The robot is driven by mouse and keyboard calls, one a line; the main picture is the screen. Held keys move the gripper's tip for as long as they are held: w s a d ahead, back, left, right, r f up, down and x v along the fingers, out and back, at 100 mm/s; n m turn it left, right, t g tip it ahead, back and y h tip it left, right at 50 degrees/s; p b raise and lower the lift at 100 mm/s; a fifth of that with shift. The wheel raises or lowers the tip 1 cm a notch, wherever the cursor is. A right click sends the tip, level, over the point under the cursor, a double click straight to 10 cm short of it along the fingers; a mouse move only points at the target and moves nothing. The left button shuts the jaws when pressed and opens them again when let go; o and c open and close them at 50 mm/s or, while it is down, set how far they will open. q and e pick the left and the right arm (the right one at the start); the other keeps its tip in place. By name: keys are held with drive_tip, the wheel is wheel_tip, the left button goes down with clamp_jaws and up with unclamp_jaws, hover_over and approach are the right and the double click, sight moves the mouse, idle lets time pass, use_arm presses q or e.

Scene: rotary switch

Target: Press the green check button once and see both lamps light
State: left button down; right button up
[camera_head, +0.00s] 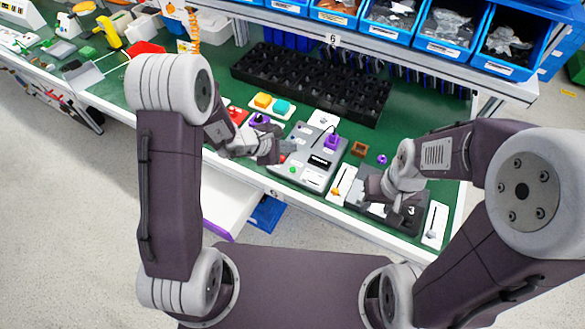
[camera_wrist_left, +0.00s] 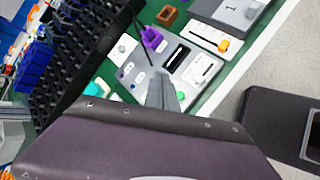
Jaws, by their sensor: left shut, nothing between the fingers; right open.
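The grey switch panel (camera_head: 313,160) lies on the green bench, with a purple knob (camera_head: 331,142) and a dark display. The green button (camera_head: 292,169) is on its near left part. It also shows in the left wrist view (camera_wrist_left: 180,96), close beside the fingers. My left gripper (camera_head: 278,153) is shut and empty at the panel's left edge; in the left wrist view its fingertips (camera_wrist_left: 162,78) overlap the panel. Whether it touches the panel is not clear. The lamps are too small to tell whether they are lit. My right gripper (camera_head: 370,190) is open over a dark grey box.
A black bin grid (camera_head: 300,80) stands behind the panel. A white slider plate (camera_head: 343,185) and a brown block (camera_head: 360,149) are on its right. A tray with yellow and teal buttons (camera_head: 265,101) is behind my left gripper. An open drawer (camera_head: 225,200) projects below.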

sight(290, 170)
use_arm(q)
drive_tip(key=shift+f, duration=0.1)
wheel_tip(290, 170, down, 8)
drive_tip(key=b, duration=0.6)
drive_tip(key=shift+f+b, duration=0.15)
drive_tip(key=shift+b, duration=0.2)
drive_tip(key=shift+f+b, duration=0.2)
drive_tip(key=shift+b, duration=0.15)
idle(1.1)
drive_tip(key=shift+f+b, duration=0.4)
drive_tip(key=shift+b, duration=0.3)
drive_tip(key=shift+f+b, duration=0.4)
drive_tip(key=shift+b, duration=0.25)
idle(0.4)
drive_tip(key=shift+r, duration=0.15)
idle(0.3)
drive_tip(key=shift+r+p, duration=0.4)
drive_tip(key=shift+r, duration=0.3)
